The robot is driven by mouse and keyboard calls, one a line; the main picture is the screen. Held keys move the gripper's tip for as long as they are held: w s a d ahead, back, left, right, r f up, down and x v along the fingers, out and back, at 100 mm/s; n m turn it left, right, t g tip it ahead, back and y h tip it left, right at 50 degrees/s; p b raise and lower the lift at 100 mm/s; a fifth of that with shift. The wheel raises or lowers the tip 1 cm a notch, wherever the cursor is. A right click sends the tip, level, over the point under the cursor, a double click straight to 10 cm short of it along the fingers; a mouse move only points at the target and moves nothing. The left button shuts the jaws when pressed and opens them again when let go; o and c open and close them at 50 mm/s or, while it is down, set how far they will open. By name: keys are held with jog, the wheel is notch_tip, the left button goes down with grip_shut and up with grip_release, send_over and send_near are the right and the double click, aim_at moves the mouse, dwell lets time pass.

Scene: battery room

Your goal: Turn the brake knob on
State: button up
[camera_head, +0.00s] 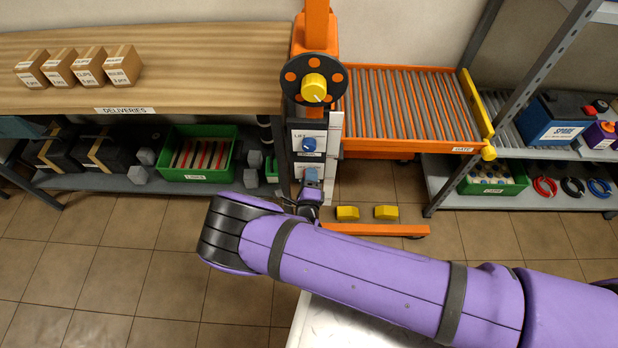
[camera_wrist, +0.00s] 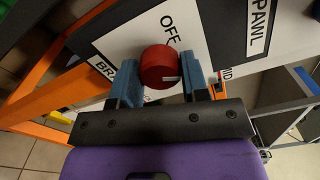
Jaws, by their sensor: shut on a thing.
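The red brake knob (camera_wrist: 157,66) sits on a white plate in the wrist view. "OFF" is printed beside it, and a plate edge reads "BR", the rest hidden. A pale mark shows on the knob's lower right side. My gripper (camera_wrist: 160,78) is shut on the knob, with one blue-grey finger on each side. In the head view my gripper (camera_head: 310,184) is at the low front of the orange lift's post, and the red knob is hidden there.
Above my gripper are a blue knob (camera_head: 309,144) and a yellow knob (camera_head: 314,88) on a black disc. A "PAWL" label (camera_wrist: 259,28) is close by. A roller conveyor (camera_head: 410,105) is right, a wooden bench (camera_head: 200,65) left. Yellow pedals (camera_head: 347,213) are low at right.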

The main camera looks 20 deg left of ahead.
jog(key=shift+s+f+m, duration=0.1)
jog(key=shift+m, duration=2.2)
jog(key=o, duration=0.9)
